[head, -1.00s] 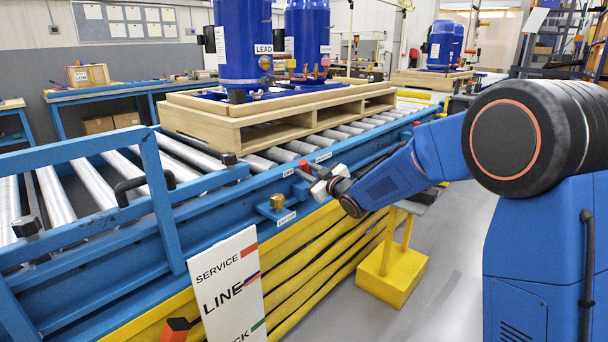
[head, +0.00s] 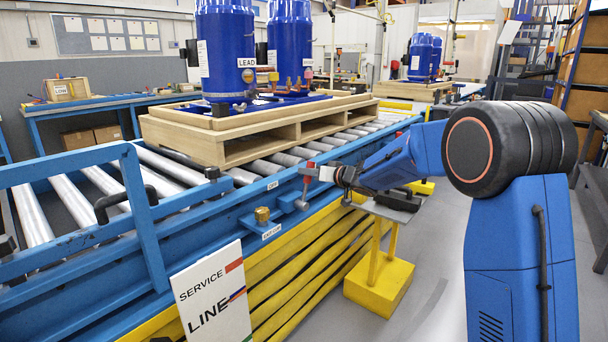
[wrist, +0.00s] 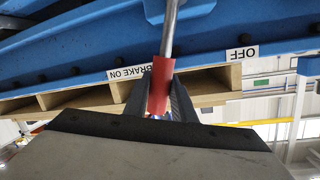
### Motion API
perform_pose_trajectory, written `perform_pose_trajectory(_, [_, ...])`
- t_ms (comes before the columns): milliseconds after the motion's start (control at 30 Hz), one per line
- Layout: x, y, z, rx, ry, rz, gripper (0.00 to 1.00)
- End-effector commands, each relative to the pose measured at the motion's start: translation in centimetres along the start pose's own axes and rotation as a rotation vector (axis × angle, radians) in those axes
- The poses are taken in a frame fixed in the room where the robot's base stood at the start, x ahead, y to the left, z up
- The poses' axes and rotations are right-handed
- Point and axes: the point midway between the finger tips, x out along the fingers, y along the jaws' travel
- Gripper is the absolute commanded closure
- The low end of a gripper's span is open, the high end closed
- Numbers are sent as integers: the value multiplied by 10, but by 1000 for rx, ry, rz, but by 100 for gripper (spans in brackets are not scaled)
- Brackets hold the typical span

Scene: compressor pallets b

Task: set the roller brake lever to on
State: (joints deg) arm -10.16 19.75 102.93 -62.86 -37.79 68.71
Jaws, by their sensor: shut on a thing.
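The brake lever's red grip (wrist: 161,87) is between the two dark fingers of my gripper (wrist: 160,98), which is shut on it. Its grey rod (wrist: 170,30) runs to a pivot on the blue conveyor rail. In the upside-down wrist view, the lever stands between the BRAKE ON label (wrist: 128,73) and the OFF label (wrist: 242,53), overlapping the edge of BRAKE ON. In the head view, the red grip (head: 308,171) is at the top of a near-upright lever, with my gripper (head: 322,174) at its right.
The roller conveyor (head: 190,205) carries a wooden pallet (head: 215,140) with blue compressors (head: 226,50). A brass knob (head: 262,214) is left of the lever. A SERVICE LINE sign (head: 212,295) stands in front. A yellow-based stand (head: 388,285) is below my arm.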

Motion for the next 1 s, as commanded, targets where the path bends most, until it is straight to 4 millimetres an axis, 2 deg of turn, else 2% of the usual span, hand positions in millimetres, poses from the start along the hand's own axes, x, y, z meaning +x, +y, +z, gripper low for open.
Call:
perform_pose_trajectory(200, [4,20,1,139,-28,-16,100])
perform_pose_trajectory(400, [6,30,3,227,-46,-30,100])
perform_pose_trajectory(1000, [8,37,5,289,-57,-37,100])
